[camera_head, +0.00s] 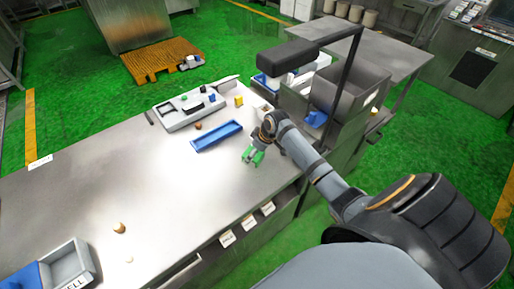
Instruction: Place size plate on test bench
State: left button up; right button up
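A long steel bench (150,200) runs across the view. A blue rectangular tray-like piece (217,136) lies flat on it; I cannot tell whether this is the size plate. A light grey fixture (178,114) with small dark, blue and green parts stands behind it. My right gripper (252,156) has green fingertips and points down just above or at the bench top, right of the blue piece and apart from it. Its two fingers look spread, with nothing visible between them. My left gripper is not in view.
A grey bin (70,268) with lettering stands at the bench's lower left. Small brown round items (118,228) lie nearby. A black-topped post frame (288,56) and a steel box (345,88) stand at the right. The bench's middle is mostly clear.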

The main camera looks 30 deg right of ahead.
jog(key=v, duration=1.1)
jog(key=shift+r+b, duration=0.15)
jog(key=shift+b, duration=0.25)
jog(key=shift+s, duration=0.1)
